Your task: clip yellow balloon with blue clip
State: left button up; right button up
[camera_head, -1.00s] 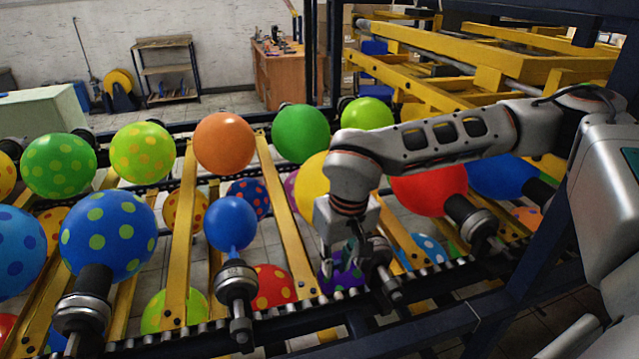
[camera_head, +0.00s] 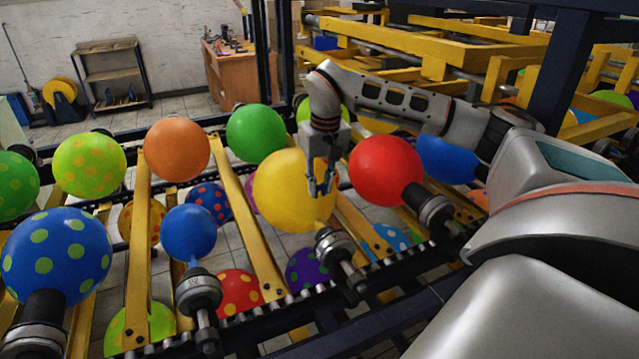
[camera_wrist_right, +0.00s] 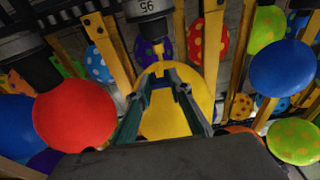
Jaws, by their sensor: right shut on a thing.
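The yellow balloon (camera_head: 285,195) sits on the conveyor, its neck toward a dark metal holder (camera_head: 338,252). My right gripper (camera_head: 322,188) is at the balloon's right side, above the holder. In the wrist view the balloon (camera_wrist_right: 172,122) lies behind the fingers, and its narrow neck (camera_wrist_right: 158,52) runs into the holder (camera_wrist_right: 150,10). The right gripper (camera_wrist_right: 165,84) is shut on a small dark blue piece that looks like the blue clip (camera_wrist_right: 183,89). The clip appears apart from the neck, though depth is hard to judge. My left gripper is out of view.
A red balloon (camera_head: 385,171) is close on the right, and a small blue balloon (camera_head: 188,232) on the left. Yellow slats (camera_head: 250,225) and a dark front rail (camera_head: 275,318) surround the holders. A dark post (camera_head: 570,70) stands near my right arm.

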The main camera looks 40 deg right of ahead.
send_over(317, 222)
jog(key=shift+s+a+f, duration=0.1)
jog(key=shift+s+f, duration=0.05)
jog(key=shift+f, duration=1.35)
jog(key=shift+s+f, duration=0.1)
jog(key=shift+f, duration=2.65)
jog(key=shift+f, duration=1.6)
jog(key=o, duration=1)
jog(key=shift+o, duration=0.2)
jog(key=shift+r, duration=0.15)
notch_tip(317, 222, up, 9)
jog(key=shift+f, duration=0.2)
